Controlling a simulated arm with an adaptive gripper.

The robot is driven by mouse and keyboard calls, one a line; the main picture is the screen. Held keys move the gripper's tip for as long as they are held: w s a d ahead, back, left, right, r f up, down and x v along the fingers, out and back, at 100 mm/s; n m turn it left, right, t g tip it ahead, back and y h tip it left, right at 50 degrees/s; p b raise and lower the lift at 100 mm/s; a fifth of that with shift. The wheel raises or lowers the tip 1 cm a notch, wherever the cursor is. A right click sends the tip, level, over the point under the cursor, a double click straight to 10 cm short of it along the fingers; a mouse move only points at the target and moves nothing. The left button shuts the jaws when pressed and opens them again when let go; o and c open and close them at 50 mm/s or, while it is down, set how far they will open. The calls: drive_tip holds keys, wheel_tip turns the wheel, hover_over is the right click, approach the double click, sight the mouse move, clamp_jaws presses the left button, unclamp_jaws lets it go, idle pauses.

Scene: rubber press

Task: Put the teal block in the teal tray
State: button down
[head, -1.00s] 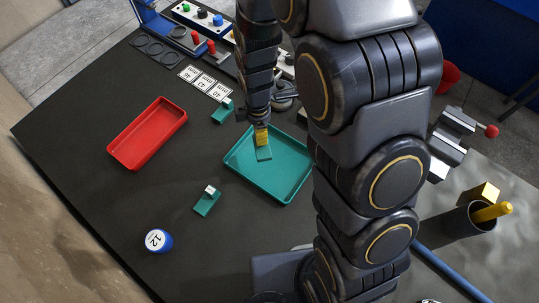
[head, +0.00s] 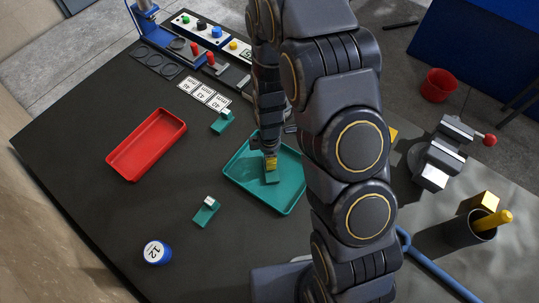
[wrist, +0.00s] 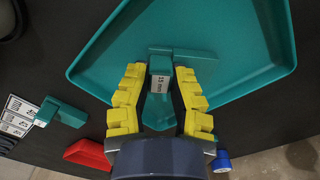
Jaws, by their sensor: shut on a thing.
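My gripper (head: 270,160) is shut on a teal block (head: 272,178) that carries a white "15 mm" label, readable in the wrist view (wrist: 161,82). In the head view the block shows within the outline of the teal tray (head: 289,186); whether it touches the tray floor I cannot tell. In the wrist view the yellow finger pads stand on both sides of the block, and the tray (wrist: 230,30) spreads behind it. Two more teal blocks with white tops lie on the table outside the tray, one near the number cards (head: 221,123) and one nearer the front (head: 205,213).
A red tray (head: 146,146) lies to the left. Number cards (head: 203,94) and a button panel (head: 215,32) are at the back. A vise (head: 440,155) and a dark cup (head: 468,229) are on the right.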

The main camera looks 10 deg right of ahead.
drive_tip(key=c, duration=1.1)
unclamp_jaws()
drive_tip(key=shift+f, duration=0.1)
